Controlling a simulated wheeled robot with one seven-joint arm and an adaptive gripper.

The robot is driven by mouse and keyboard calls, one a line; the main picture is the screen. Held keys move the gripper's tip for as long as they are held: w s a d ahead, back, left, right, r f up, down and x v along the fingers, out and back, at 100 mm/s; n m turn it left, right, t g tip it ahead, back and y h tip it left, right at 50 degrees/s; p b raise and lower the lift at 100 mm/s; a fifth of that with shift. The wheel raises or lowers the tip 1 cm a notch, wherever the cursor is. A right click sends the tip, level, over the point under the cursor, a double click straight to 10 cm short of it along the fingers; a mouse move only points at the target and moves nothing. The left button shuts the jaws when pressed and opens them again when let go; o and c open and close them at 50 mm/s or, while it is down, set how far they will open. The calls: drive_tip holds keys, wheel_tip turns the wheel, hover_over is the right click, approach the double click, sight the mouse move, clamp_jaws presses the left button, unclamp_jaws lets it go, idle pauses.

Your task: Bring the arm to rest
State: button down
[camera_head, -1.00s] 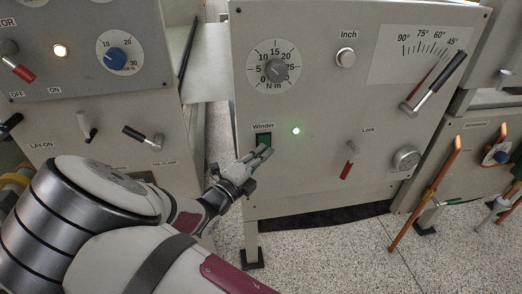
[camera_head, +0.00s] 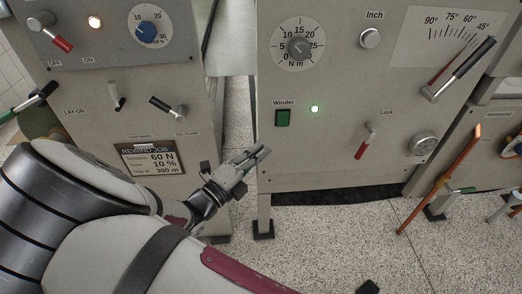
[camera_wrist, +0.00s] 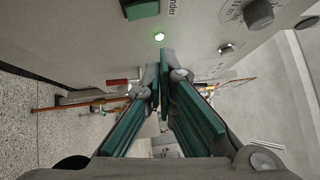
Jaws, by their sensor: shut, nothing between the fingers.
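My gripper (camera_head: 258,156) is shut and empty in the head view, in the air below and left of the green Winder switch (camera_head: 283,118). It stands apart from the panel (camera_head: 330,160). In the wrist view my gripper (camera_wrist: 163,75) shows its two green-padded fingers close together at the tips, with nothing between them. The Winder switch (camera_wrist: 142,9) is at the top of that view, and the lit green lamp (camera_wrist: 159,37) is just above the fingertips. The same lamp (camera_head: 314,109) glows right of the switch in the head view.
The left panel holds a rewind job plate (camera_head: 152,157), levers and a blue knob (camera_head: 147,30). The Lock lever (camera_head: 366,141) and a tension-angle lever (camera_head: 458,68) are on the right panel. An orange rod (camera_head: 440,180) leans at right. Speckled floor lies open below.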

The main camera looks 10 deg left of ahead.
drive_tip(key=s+d+r+m+g+p, duration=0.2)
drive_tip(key=s+d+r+m+g, duration=0.35)
drive_tip(key=d+m, duration=0.6)
drive_tip(key=s+d+r+m+g+p, duration=0.2)
drive_tip(key=d+r+m+g, duration=0.5)
drive_tip(key=d+m+g, duration=0.35)
drive_tip(key=s+d+r+m+t+y+p, duration=0.1)
drive_tip(key=s+d+r+m+y+p, duration=0.1)
drive_tip(key=s+r+m, duration=0.5)
drive_tip(key=s+d+r+m+t+y+p, duration=0.2)
drive_tip(key=s+d+r+m+y, duration=0.3)
drive_tip(key=s+m, duration=0.8)
wheel_tip(320, 180, up, 3)
drive_tip(key=m+y, duration=0.2)
drive_tip(key=m, duration=0.3)
drive_tip(key=shift+d+f+t+y, duration=0.15)
drive_tip(key=shift+d+t+y, duration=0.15)
